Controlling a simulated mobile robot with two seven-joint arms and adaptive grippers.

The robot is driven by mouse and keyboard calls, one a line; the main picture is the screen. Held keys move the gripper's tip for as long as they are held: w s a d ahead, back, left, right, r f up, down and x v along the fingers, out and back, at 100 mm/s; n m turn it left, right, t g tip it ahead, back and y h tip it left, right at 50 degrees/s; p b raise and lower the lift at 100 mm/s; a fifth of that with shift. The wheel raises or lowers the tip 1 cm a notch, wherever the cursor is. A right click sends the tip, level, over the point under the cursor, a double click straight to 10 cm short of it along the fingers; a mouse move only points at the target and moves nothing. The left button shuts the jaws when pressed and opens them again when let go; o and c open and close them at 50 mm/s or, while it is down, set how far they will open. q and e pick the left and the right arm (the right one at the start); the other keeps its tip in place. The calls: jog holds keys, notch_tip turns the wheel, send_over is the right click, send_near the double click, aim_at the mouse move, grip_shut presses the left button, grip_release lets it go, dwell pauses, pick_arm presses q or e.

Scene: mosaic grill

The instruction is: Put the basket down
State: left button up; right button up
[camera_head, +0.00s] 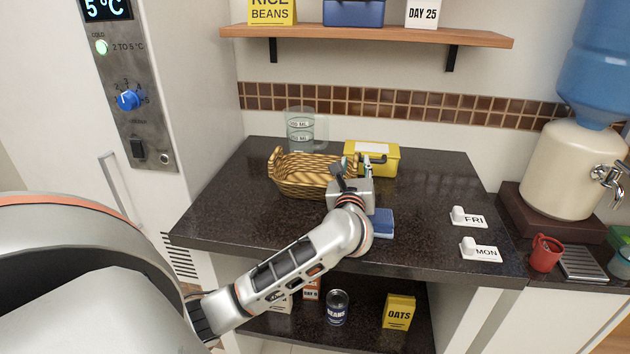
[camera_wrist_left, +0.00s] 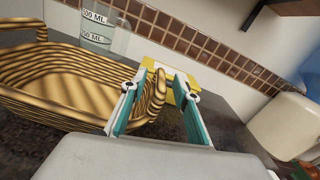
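The woven tan basket (camera_head: 303,181) sits upright on the dark countertop (camera_head: 240,215), empty as far as I see. Its looped handles stand at its left and right ends. My left gripper (camera_head: 354,166) is at the basket's right end. In the left wrist view, its two teal-padded fingers are spread apart. The basket's right handle (camera_wrist_left: 158,92) shows between them, nearer the left finger, with a wide gap to the right finger. Part of the basket's right end is hidden behind the gripper in the head view. My right gripper is not in view.
A clear measuring jug (camera_head: 300,130) stands behind the basket, and a yellow box (camera_head: 384,160) behind the gripper. A blue block (camera_head: 381,223) lies beside my wrist. FRI (camera_head: 468,217) and MON (camera_head: 479,250) tags lie at right. The counter's left front is clear.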

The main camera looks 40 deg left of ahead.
pick_arm(q)
jog(key=shift+x, duration=1)
grip_shut()
